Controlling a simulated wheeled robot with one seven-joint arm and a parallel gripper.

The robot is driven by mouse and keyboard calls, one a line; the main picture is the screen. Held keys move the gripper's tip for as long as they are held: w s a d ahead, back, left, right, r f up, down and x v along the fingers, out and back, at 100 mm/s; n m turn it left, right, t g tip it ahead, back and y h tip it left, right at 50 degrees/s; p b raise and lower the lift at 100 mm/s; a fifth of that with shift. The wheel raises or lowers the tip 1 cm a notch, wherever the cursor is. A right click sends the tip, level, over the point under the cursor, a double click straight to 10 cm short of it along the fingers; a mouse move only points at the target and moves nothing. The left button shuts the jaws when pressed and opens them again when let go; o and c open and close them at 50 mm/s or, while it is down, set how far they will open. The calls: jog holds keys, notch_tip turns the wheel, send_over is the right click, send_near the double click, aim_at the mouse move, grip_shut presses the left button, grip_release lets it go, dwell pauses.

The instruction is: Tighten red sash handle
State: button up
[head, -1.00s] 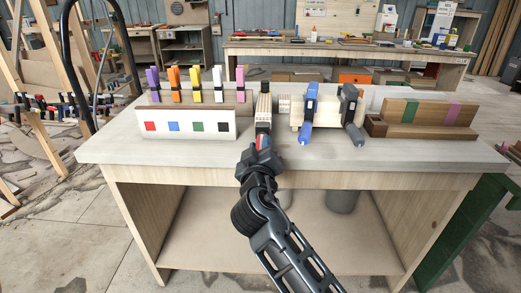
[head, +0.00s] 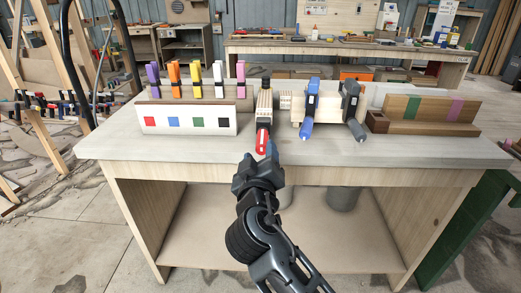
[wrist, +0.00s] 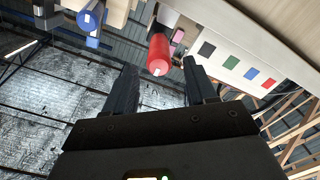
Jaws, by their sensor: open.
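The red sash handle (head: 262,141) is a short red cylinder at the front end of a dark sash clamp (head: 264,115) on the bench. In the wrist view the red handle (wrist: 159,54) shows beyond and between my two fingers, apart from both. My gripper (head: 258,158) is open and empty, just in front of and below the handle; its fingers also show in the wrist view (wrist: 160,88). A blue-handled clamp (head: 307,120) and a black-handled clamp (head: 352,115) grip the pale wooden piece to the right.
A white board with coloured squares (head: 187,120) stands left of the red handle, with several coloured clamps (head: 197,82) behind it. A brown wooden holder (head: 420,118) sits at the right. The workbench's (head: 390,150) front strip is clear.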

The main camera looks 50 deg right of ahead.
jog(key=shift+v, duration=0.95)
jog(key=shift+a, duration=0.1)
jog(key=b+v, duration=0.2)
jog(key=v, duration=0.4)
jog(key=shift+s+a, duration=0.1)
jog(key=shift+s, duration=0.05)
jog(key=s+a+f+n+t+y, duration=0.3)
jog(key=s+a+f+n+y, duration=0.2)
jog(key=s+a+f+y, duration=0.7)
jog(key=s+r+m+y, duration=0.1)
jog(key=s+r, duration=0.3)
jog(key=s, duration=1.2)
jog(key=shift+s+d+r+m+t+y, duration=0.2)
jog(key=shift+s+d+m+t+y, duration=0.15)
jog(key=shift+y, duration=0.25)
